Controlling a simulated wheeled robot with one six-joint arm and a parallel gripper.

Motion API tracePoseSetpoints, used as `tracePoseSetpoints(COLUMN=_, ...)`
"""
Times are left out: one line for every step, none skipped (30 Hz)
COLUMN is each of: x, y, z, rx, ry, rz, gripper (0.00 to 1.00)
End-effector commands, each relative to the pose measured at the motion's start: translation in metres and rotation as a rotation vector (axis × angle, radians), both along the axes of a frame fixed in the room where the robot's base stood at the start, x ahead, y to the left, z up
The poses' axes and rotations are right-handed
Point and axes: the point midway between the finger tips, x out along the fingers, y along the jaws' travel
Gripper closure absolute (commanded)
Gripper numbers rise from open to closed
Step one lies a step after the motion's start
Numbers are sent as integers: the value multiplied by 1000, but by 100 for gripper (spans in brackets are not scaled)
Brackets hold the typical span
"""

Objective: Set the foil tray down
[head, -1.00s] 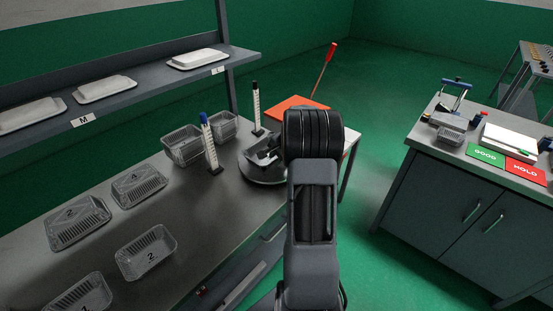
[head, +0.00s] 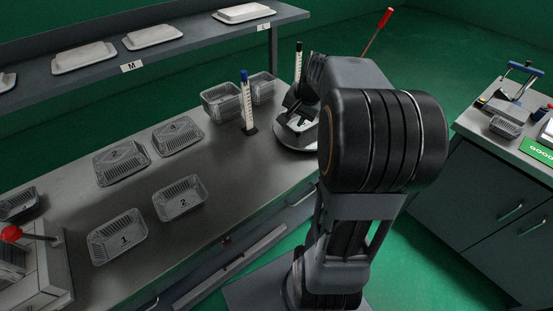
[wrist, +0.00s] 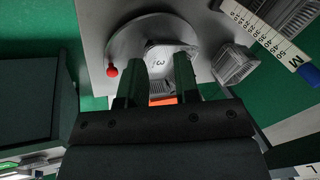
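In the wrist view a clear-grey foil tray marked 3 (wrist: 163,58) sits over a round grey plate (wrist: 118,45). The two fingers of my gripper (wrist: 157,75) stand well apart in front of it, one near its left edge and one across its right part. The tray reaches past the right finger, so the fingers do not look closed on it. Finger contact with the tray cannot be made out. In the head view the round plate (head: 298,142) stands at the right end of the bench, and my arm hides much of it.
A marked upright post (head: 248,105) stands left of the round plate. A red knob (wrist: 112,70) sits at its edge in the wrist view. A shelf (head: 110,68) runs behind.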

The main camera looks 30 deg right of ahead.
Motion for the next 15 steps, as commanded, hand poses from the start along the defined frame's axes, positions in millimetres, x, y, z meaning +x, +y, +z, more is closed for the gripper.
tracePoseSetpoints(x=-14, y=37, z=5, rx=-47, ry=1, rz=125, gripper=71)
tracePoseSetpoints(x=-23, y=54, z=6, rx=-76, ry=5, rz=194, gripper=71)
tracePoseSetpoints(x=-36, y=74, z=6, rx=-112, ry=6, rz=283, gripper=71)
tracePoseSetpoints(x=-46, y=89, z=6, rx=-138, ry=7, rz=349, gripper=71)
tracePoseSetpoints(x=-56, y=101, z=5, rx=-164, ry=7, rz=410, gripper=71)
tracePoseSetpoints(x=-69, y=115, z=2, rx=-196, ry=7, rz=488, gripper=71)
tracePoseSetpoints(x=-78, y=125, z=1, rx=-219, ry=6, rz=543, gripper=71)
tracePoseSetpoints(x=-87, y=133, z=-1, rx=-240, ry=4, rz=594, gripper=71)
tracePoseSetpoints(x=-98, y=142, z=-4, rx=-266, ry=2, rz=656, gripper=71)
tracePoseSetpoints(x=-105, y=148, z=-7, rx=-283, ry=1, rz=698, gripper=71)
tracePoseSetpoints(x=-112, y=153, z=-9, rx=-299, ry=0, rz=735, gripper=71)
tracePoseSetpoints(x=-120, y=158, z=-12, rx=-317, ry=-2, rz=778, gripper=71)
tracePoseSetpoints(x=-125, y=161, z=-14, rx=-328, ry=-3, rz=805, gripper=71)
tracePoseSetpoints(x=-129, y=163, z=-15, rx=-338, ry=-4, rz=828, gripper=71)
tracePoseSetpoints(x=-133, y=167, z=-17, rx=-348, ry=-4, rz=852, gripper=71)
